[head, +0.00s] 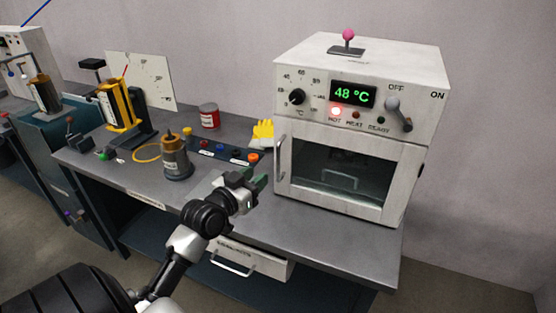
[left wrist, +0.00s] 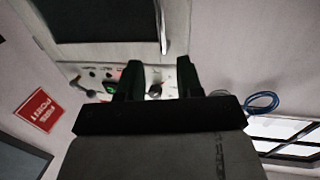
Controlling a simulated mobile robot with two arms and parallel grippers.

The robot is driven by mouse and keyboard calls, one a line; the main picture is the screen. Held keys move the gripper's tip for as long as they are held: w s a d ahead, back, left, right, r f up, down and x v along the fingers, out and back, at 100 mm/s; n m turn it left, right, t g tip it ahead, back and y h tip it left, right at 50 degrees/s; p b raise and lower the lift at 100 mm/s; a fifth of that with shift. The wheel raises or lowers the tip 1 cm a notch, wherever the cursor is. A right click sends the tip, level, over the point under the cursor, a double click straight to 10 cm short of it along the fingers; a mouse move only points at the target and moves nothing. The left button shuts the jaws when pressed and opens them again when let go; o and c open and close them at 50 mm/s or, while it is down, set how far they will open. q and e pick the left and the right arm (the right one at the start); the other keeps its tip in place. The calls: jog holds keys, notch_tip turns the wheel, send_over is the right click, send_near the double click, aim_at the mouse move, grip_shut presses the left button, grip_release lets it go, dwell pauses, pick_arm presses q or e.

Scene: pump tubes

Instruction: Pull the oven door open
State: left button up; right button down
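The white oven (head: 350,110) stands on the right of the bench. Its door (head: 345,207) is shut and has a dark window with something pale behind it. The upright door handle (head: 280,159) is at the door's left edge. It also shows in the left wrist view (left wrist: 162,27), above and between my fingertips. My left gripper (head: 256,180) is just left of the handle's lower part in the head view. Its two fingers are apart with nothing between them (left wrist: 160,80), and I see no contact with the handle. My right gripper is not in view.
The oven display (head: 353,94) reads 48 °C, and the red lamp (head: 336,111) is lit. A lever (head: 400,115) is at the panel's right. A yellow glove (head: 262,132), a button strip (head: 222,150) and a brown bottle (head: 175,158) are on the bench left of the oven.

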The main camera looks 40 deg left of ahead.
pick_arm(q)
jog(key=w, duration=0.7)
jog(key=w+r+p, duration=0.1)
jog(key=w, duration=0.2)
jog(key=shift+w+a, duration=0.4)
grip_shut()
